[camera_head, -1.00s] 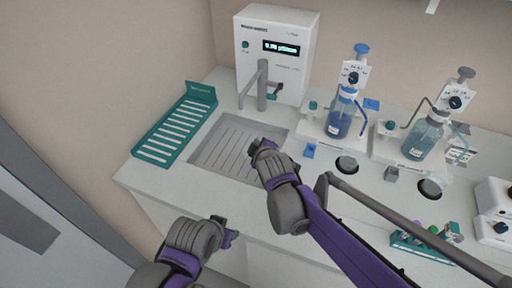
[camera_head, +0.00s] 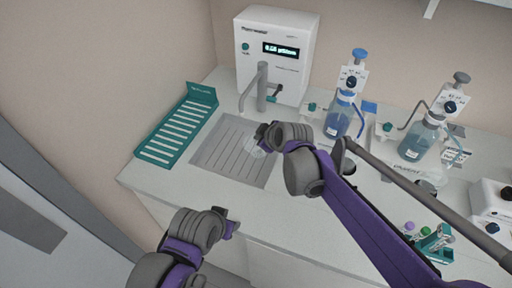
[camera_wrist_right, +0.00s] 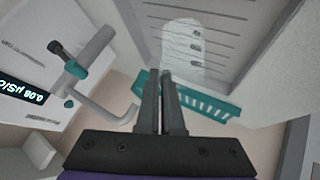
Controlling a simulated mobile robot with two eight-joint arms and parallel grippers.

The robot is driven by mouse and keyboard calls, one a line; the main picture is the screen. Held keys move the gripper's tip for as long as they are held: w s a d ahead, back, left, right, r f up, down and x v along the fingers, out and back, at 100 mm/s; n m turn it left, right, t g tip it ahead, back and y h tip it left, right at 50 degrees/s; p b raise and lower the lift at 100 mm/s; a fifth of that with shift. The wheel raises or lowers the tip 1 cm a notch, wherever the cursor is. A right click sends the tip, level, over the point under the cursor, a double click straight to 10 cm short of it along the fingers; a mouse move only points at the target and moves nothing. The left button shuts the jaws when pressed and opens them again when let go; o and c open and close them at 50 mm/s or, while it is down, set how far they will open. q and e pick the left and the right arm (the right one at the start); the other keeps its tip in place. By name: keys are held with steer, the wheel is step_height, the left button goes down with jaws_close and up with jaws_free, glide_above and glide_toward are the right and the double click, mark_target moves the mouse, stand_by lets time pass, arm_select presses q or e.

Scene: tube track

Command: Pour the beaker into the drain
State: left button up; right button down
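The drain is a grey ribbed sink basin (camera_head: 222,150) set in the counter; it also shows in the right wrist view (camera_wrist_right: 221,50). A clear, hard-to-see glass beaker (camera_head: 257,148) is over the basin's right part in the head view. In the right wrist view the beaker (camera_wrist_right: 182,45) extends beyond my fingertips, seen against the basin. My right gripper (camera_head: 264,134) is above the basin's right edge, its fingers (camera_wrist_right: 160,85) close together at the beaker's near end. Any liquid in it cannot be made out. My left gripper (camera_head: 232,226) is in front of the counter, away from the basin; its fingers are unclear.
A grey faucet (camera_head: 262,88) stands behind the basin, before a white meter box (camera_head: 277,50). A teal slotted rack (camera_head: 178,125) is left of the basin. Blue-liquid bottles (camera_head: 339,115) with dispensers stand right. A small teal tube rack (camera_head: 432,243) is at the right front.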

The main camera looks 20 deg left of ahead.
steer(key=shift+w+d+r+m+g+p, duration=0.15)
steer(key=shift+w+d+m+g+p, duration=0.2)
steer(key=shift+w+g, duration=0.25)
steer(key=shift+w+d+m+g+y, duration=0.1)
steer(key=shift+w+m+g+y, duration=0.15)
steer(key=shift+w+g+y, duration=0.25)
arm_select(q)
steer(key=shift+w+r, duration=0.55)
steer(key=shift+r, duration=0.3)
arm_select(e)
steer(key=shift+w+d+m+g, duration=0.1)
steer(key=shift+w+m+g, duration=0.2)
steer(key=shift+w+g, duration=0.35)
steer(key=shift+s, duration=0.45)
arm_select(q)
steer(key=shift+s, duration=0.25)
arm_select(e)
steer(key=shift+f, duration=0.25)
